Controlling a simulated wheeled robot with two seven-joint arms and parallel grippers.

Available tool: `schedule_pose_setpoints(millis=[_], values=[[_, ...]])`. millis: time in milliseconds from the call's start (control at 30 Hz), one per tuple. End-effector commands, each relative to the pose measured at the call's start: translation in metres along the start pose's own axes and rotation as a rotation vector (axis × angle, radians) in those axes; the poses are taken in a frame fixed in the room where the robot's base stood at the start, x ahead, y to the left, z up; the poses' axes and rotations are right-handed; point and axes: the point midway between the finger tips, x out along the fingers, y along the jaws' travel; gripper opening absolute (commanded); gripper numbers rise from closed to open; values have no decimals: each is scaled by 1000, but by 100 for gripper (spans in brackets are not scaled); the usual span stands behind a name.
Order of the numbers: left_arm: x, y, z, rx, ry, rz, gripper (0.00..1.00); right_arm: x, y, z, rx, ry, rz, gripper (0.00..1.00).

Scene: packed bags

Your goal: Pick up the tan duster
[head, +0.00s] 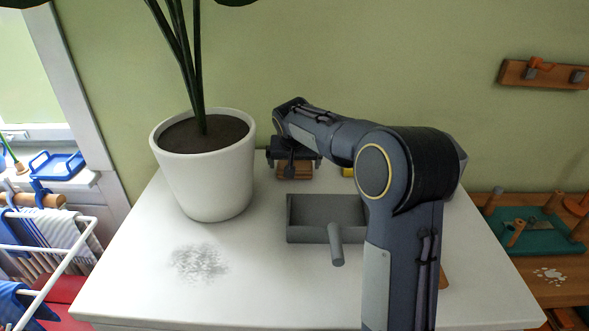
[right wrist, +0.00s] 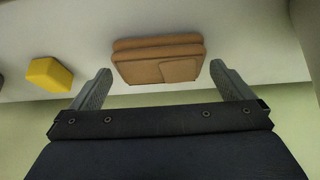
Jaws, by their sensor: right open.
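The tan duster (right wrist: 158,58) looks like a brownish, layered block. In the right wrist view it sits between the two fingers of my right gripper (right wrist: 160,72), with a gap on each side. In the head view the duster (head: 294,171) lies at the back of the white table, partly hidden by the gripper. My right gripper (head: 292,160) is open over it and holds nothing. My left gripper is not in view.
A white plant pot (head: 211,185) stands to the left, near grey dust (head: 198,262). A yellow block (right wrist: 48,75) is close beside the gripper.

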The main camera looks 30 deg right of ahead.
Motion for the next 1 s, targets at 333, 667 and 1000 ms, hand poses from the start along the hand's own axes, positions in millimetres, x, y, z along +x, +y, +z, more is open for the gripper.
schedule_pose_setpoints(millis=[333, 667, 1000], values=[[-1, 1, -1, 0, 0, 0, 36, 20, 0, -1, 0, 1, -1, 100], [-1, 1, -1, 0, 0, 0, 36, 20, 0, -1, 0, 1, -1, 66], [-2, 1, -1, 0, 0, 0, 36, 9, 0, -7, 1, 4, -2, 66]])
